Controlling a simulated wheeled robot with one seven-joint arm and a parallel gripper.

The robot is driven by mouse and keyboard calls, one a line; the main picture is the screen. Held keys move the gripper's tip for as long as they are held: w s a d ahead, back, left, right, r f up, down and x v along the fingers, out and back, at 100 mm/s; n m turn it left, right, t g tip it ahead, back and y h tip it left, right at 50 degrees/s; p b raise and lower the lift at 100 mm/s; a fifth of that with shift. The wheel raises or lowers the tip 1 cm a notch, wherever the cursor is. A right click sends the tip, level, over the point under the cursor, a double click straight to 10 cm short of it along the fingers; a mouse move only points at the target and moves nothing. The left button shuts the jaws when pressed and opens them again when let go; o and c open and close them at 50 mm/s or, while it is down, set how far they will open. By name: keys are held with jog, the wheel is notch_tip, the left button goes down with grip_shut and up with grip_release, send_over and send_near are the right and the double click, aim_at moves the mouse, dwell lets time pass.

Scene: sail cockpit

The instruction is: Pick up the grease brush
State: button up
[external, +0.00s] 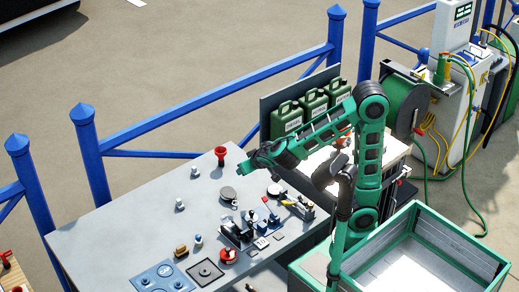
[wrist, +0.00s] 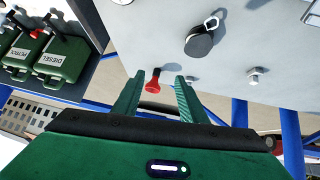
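My gripper (external: 246,167) is over the far right part of the grey bench top (external: 115,228) in the external view. In the wrist view my gripper (wrist: 158,77) has its two green fingers apart, with nothing held. A red funnel-like item (external: 221,155) stands on the bench just beyond the fingertips; in the wrist view this red item (wrist: 152,83) shows in the gap between them. I cannot surely pick out the grease brush. A small brown block-like item (external: 181,251) lies near the bench front, too small to tell what it is.
Green jerrycans (external: 287,118) stand on a shelf to the right. A dark round item with a ring (wrist: 199,43) and a metal bolt-like piece (wrist: 254,77) lie on the bench. Small tools crowd the front middle around a black device (external: 237,232). The bench's left part is clear. A blue railing (external: 210,98) runs behind.

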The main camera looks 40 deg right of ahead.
jog(key=s+a+n+t+y, duration=0.1)
jog(key=s+a+n+y, duration=0.1)
jog(key=a, duration=0.6)
jog(key=s+a+n+t+y, duration=0.1)
jog(key=s+a+t, duration=0.1)
jog(key=a, duration=0.7)
jog(key=r+n+y, duration=0.2)
jog(key=y, duration=0.2)
send_over(198, 238)
jog(key=s+d, duration=0.2)
jog(key=s, duration=0.2)
jog(key=f, duration=1.1)
jog(key=shift+w+d+f, duration=0.15)
jog(key=shift+w+f, duration=0.25)
jog(key=shift+f, duration=0.25)
jog(key=shift+x, duration=2.35)
jog(key=shift+w+r, duration=0.1)
jog(key=shift+r, duration=0.1)
jog(key=c, duration=1)
